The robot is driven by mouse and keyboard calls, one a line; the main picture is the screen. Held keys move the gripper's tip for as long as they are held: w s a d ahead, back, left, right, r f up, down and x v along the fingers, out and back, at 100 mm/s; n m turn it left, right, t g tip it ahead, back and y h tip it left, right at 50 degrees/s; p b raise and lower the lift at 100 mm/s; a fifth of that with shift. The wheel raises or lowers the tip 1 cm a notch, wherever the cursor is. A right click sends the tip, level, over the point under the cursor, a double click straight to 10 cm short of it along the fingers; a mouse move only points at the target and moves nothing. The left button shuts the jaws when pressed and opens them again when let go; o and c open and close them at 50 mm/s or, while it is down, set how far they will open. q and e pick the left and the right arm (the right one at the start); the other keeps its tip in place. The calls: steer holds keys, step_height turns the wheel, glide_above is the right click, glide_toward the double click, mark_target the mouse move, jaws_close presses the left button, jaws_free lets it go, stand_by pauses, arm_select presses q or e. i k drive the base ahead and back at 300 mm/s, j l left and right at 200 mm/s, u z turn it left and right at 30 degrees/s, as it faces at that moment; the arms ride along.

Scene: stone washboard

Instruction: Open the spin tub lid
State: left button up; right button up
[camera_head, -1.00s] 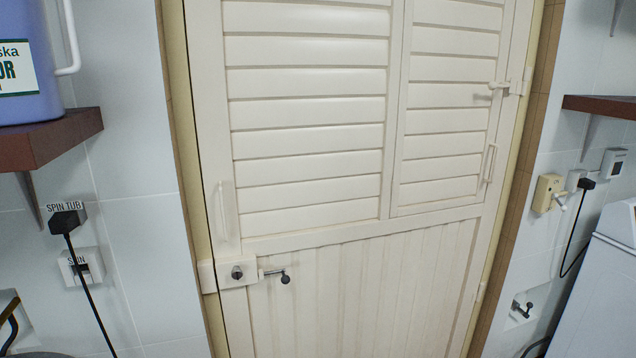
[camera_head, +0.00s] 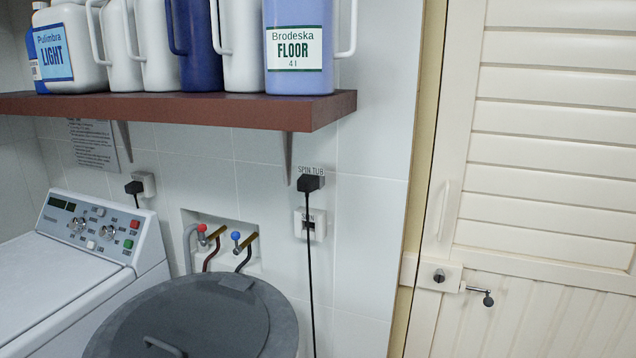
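The spin tub lid (camera_head: 205,318) is a round dark grey cover at the bottom of the head view, left of the middle. It lies closed over the tub, whose body is mostly out of the picture. A bar handle (camera_head: 166,347) sits on its near left part, and a small raised block (camera_head: 236,282) is at its back edge. A black plug (camera_head: 310,183) sits in the wall under the "SPIN TUB" label, with its cord hanging down. Neither of my grippers shows in this view.
A white washing machine (camera_head: 75,272) with a control panel stands left, close to the tub. A red-brown shelf (camera_head: 190,107) with several jugs overhangs the wall above. Taps (camera_head: 243,244) are behind the lid. A cream louvred door (camera_head: 545,200) is at right.

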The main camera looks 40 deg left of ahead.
mark_target(205, 319)
steer(key=u, duration=2)
